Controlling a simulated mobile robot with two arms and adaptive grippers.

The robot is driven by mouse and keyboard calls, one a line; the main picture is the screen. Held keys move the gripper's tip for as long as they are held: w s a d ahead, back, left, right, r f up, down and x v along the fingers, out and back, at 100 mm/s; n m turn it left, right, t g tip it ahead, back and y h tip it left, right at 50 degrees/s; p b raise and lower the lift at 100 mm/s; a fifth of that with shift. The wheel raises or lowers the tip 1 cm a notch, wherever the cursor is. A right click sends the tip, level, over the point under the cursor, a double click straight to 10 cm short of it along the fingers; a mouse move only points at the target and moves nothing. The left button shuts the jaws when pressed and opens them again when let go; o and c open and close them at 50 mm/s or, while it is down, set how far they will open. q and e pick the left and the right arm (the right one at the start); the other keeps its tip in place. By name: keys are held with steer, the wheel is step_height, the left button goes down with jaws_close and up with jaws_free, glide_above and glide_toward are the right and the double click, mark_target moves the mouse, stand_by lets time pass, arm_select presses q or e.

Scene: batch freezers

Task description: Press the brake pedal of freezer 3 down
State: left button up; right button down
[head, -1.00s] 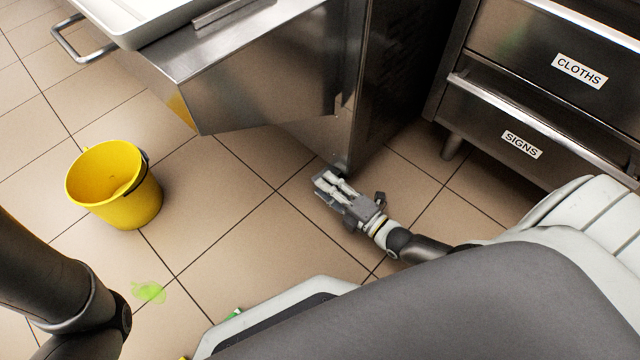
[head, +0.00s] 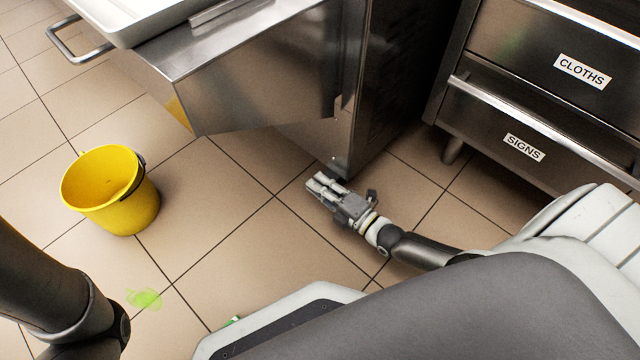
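A stainless steel machine (head: 255,85) with a sloped front stands at the top centre. No number shows on it, so I cannot tell whether it is freezer 3. I see no brake pedal; its lower base is partly hidden by the overhanging front. My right gripper (head: 320,187) is low near the floor, just in front of the machine's lower right corner. Its fingers point left and lie close together; it is too small to tell whether they are open or shut. I see nothing held in it. My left arm enters at the lower left, with its gripper out of view.
A yellow bucket (head: 112,190) stands on the tiles at the left. A green spill (head: 144,299) lies below it. A steel cabinet with drawers labelled CLOTHS (head: 582,71) and SIGNS (head: 524,147) stands at the right. Tiles between bucket and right gripper are clear.

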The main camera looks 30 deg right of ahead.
steer(key=shift+f, duration=0.1)
steer(key=shift+d+f+n+p, duration=0.1)
steer(key=shift+f+n+p, duration=0.15)
steer(key=shift+f+n, duration=0.4)
steer(key=shift+f+n+p, duration=0.25)
steer(key=shift+n, duration=0.7)
steer(key=shift+w+d+f+n, duration=0.1)
steer(key=shift+d+f+n, duration=0.15)
steer(key=shift+f+n, duration=0.75)
steer(key=shift+r+n, duration=0.2)
steer(key=shift+n, duration=0.1)
steer(key=c, duration=1.6)
jaws_free()
steer(key=shift+c, duration=0.2)
steer(key=v, duration=1.2)
steer(key=shift+d, duration=0.1)
steer(key=shift+r, duration=0.1)
